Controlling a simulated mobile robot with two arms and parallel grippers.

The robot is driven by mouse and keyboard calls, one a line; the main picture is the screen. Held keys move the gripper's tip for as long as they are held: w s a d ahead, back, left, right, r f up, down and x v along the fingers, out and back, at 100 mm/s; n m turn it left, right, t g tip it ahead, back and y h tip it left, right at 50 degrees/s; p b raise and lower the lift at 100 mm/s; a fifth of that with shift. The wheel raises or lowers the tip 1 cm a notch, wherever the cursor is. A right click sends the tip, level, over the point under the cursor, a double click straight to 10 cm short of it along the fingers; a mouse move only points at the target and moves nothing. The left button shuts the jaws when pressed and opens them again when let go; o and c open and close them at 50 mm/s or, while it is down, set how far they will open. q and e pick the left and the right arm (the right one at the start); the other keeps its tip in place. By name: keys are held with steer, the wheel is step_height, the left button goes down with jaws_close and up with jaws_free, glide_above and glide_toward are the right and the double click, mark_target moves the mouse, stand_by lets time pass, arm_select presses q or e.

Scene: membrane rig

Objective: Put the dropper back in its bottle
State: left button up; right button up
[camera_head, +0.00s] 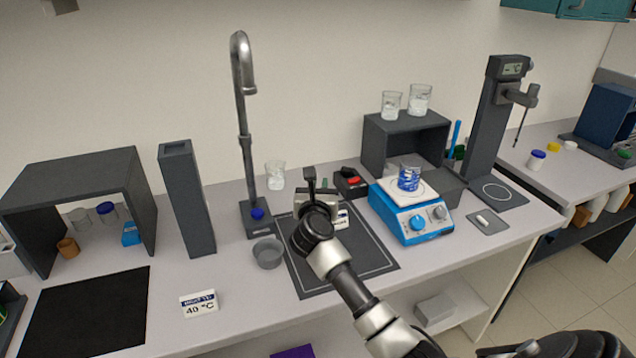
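My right gripper (318,188) is over the dark mat (370,260) in the middle of the bench, its arm coming in from the lower right. The wrist hides most of the space between its fingers, so I cannot tell whether it is open or holds anything. A small item with a white label (342,218) shows just right of the wrist, partly hidden; it may be the bottle, but I cannot tell. I cannot make out the dropper. My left gripper is not in view.
A tap (245,130) and a grey cup (268,253) stand left of the mat. A blue hotplate (413,222) bearing a beaker of blue liquid (409,178) stands right. A small red-and-black device (350,182) is behind. A "40 °C" card (199,303) stands at front left.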

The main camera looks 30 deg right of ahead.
steer(key=shift+w+f+b, duration=0.15)
steer(key=shift+f+b, duration=4.95)
steer(key=shift+f, duration=1.15)
steer(key=shift+f, duration=0.15)
steer(key=o, duration=0.6)
steer(key=shift+o, duration=0.2)
